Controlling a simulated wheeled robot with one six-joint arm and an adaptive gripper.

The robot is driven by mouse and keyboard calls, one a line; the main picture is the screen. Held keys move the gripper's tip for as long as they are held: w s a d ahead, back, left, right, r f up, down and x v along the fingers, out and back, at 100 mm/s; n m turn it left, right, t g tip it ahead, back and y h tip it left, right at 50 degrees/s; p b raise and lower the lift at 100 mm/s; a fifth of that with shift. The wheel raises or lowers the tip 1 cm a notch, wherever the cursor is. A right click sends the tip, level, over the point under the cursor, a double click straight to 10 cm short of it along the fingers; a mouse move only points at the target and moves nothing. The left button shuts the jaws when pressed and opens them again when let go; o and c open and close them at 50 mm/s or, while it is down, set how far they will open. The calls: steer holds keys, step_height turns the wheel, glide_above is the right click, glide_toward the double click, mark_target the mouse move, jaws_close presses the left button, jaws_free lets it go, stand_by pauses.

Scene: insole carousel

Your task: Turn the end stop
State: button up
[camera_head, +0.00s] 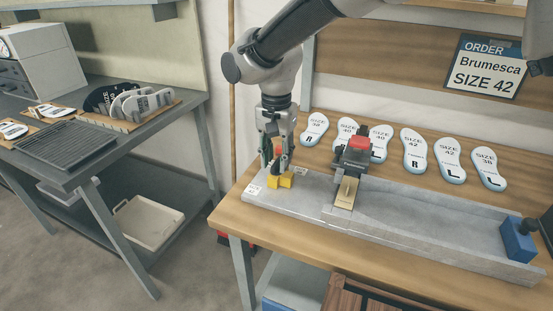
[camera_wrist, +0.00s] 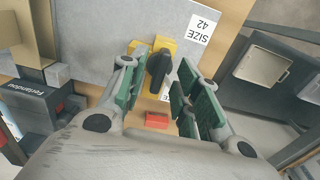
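The yellow end stop (camera_head: 284,180) sits at the left end of a long grey jig plate (camera_head: 310,200). In the wrist view the end stop (camera_wrist: 162,46) carries a black lever (camera_wrist: 157,70). My gripper (camera_head: 274,158) is above the end stop, pointing down. In the wrist view my gripper (camera_wrist: 158,98) is open, with its green-padded fingers apart on either side of the lever; I cannot tell whether they touch it. A "SIZE 42" label (camera_wrist: 200,30) lies beside the end stop. A second label is mostly hidden by the lever and a finger.
A dark clamp with a red top (camera_head: 352,148) stands on the jig close right of my gripper. A blue block (camera_head: 518,240) sits at the jig's right end. Several insoles (camera_head: 414,150) lie behind. An order sign (camera_head: 485,66) reads Brumesca, size 42. A side bench (camera_head: 100,150) stands left.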

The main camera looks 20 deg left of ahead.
steer(key=shift+f, duration=0.45)
jaws_close()
